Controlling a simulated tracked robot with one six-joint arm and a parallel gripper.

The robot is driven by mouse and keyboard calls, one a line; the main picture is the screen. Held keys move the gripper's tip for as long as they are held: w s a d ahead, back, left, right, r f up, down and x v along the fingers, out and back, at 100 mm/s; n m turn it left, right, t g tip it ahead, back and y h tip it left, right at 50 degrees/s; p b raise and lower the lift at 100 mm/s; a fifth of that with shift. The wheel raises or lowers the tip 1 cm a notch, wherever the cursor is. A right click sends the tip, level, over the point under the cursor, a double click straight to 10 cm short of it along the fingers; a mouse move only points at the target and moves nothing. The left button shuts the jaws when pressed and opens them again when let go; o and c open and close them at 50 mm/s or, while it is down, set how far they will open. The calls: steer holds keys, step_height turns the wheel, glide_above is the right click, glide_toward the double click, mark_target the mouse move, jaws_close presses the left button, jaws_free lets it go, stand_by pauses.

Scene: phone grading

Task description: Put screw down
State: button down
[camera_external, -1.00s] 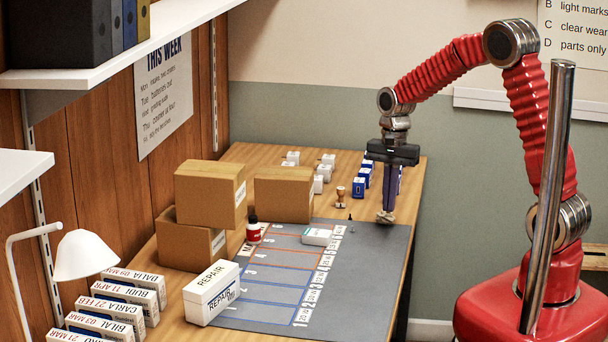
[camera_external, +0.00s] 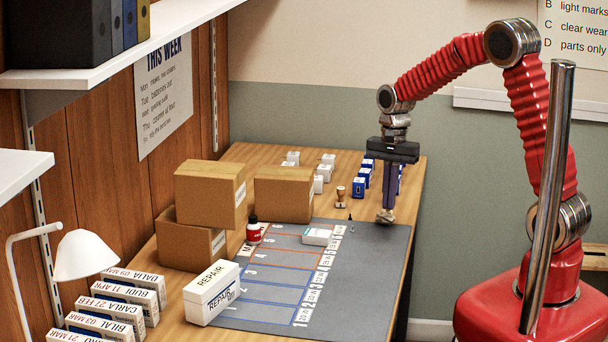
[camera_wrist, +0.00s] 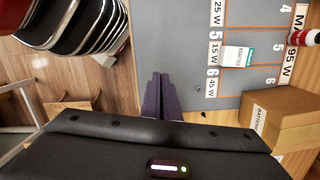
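My gripper (camera_external: 387,214) points down over the right edge of the grey mat (camera_external: 345,275). Its dark purple fingers also show in the wrist view (camera_wrist: 159,78), close together with only a thin line between them. A pale tan lump shows at the fingertips in the external view; I cannot tell whether it is part of the gripper. No screw is clearly visible between the fingers. A tiny dark upright thing (camera_external: 351,223) stands on the mat left of my gripper; it is too small to tell whether it is the screw.
A small white and teal box (camera_external: 317,237) lies on the mat's marked rows. A red and white bottle (camera_external: 253,229), cardboard boxes (camera_external: 284,195) and a white REPAIR box (camera_external: 212,292) stand to the left. Small blue boxes (camera_external: 359,187) and a stamp (camera_external: 340,197) stand behind. The mat's right front is clear.

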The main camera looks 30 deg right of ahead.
steer(key=w+a+r, duration=0.2)
steer(key=w+a, duration=0.3)
steer(key=a, duration=0.7)
step_height(320, 180, up, 7)
steer(key=m, duration=0.3)
glide_above(220, 277)
steer(key=shift+d, duration=0.1)
steer(key=shift+f, duration=0.2)
steer(key=shift+f, duration=3)
steer(key=shift+f, duration=0.1)
steer(key=shift+f, duration=1.8)
